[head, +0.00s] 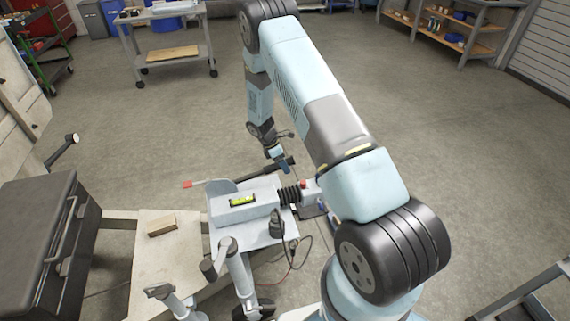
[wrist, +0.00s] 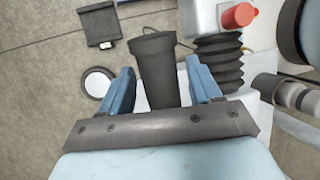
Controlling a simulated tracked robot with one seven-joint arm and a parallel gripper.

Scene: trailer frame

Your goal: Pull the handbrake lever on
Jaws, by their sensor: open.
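The handbrake lever shows as a dark bar with a thick black grip (head: 281,164) beside the grey drawbar housing (head: 222,208), sloping up to the right in the head view. My gripper (head: 281,168) is at this grip, with its blue fingers pointing down. In the wrist view a dark, tapered cylinder (wrist: 155,68), which looks like the lever's grip, lies between the two open fingers (wrist: 160,90). Gaps show on both sides of it, and the fingers are not closed on it. The lever's lower end and pivot are hidden.
Black bellows (wrist: 217,62) and a coupling with a red knob (wrist: 238,15) stand close to the right finger. A spirit level (head: 243,201) lies on the housing.

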